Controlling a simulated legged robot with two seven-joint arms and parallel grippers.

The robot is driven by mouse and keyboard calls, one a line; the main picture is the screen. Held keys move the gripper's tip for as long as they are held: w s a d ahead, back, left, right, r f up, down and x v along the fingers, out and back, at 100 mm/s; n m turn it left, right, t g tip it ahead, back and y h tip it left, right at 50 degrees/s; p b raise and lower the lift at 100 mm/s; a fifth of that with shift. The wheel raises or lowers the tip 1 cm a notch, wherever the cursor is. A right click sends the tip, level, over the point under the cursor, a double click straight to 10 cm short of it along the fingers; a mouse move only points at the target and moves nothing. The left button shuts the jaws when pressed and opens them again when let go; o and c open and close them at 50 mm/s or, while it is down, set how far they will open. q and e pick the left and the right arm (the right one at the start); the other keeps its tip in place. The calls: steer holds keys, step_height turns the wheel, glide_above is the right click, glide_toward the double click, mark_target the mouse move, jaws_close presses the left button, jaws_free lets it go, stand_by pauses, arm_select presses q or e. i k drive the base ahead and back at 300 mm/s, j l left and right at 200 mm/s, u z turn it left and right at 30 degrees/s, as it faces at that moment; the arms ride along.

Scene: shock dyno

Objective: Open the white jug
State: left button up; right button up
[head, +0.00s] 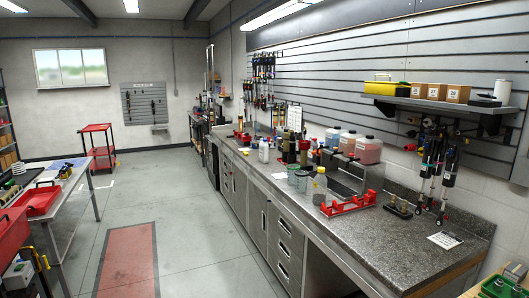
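A small white jug or bottle (263,150) stands upright on the long grey counter (420,225), toward its far half. It is too small to tell whether its top is capped. Several translucent jugs with coloured contents stand farther right against the back of the counter; one holds pinkish-red liquid (368,150). A white container (502,92) sits at the right end of the wall shelf. Neither of my grippers shows in the head view.
A red stand (350,205) and several bottles and cans crowd the middle of the counter. Shock absorbers (437,165) hang at the right. A table with red trays (38,200) stands at left. The floor (190,215) between is clear; a red cart (100,148) is farther back.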

mark_target(263, 148)
steer(key=i+j+u, duration=0.2)
steer(key=i, duration=0.2)
steer(key=i+u, duration=0.5)
steer(key=i, duration=2.1)
steer(key=i+j+z, duration=0.2)
steer(key=i, duration=0.35)
steer(key=i+z, duration=0.2)
steer(key=i, duration=0.3)
steer(key=i+j+z, duration=0.2)
steer(key=i, duration=0.35)
steer(key=i+j+z, duration=0.2)
steer(key=i+j, duration=0.2)
steer(key=i, duration=0.05)
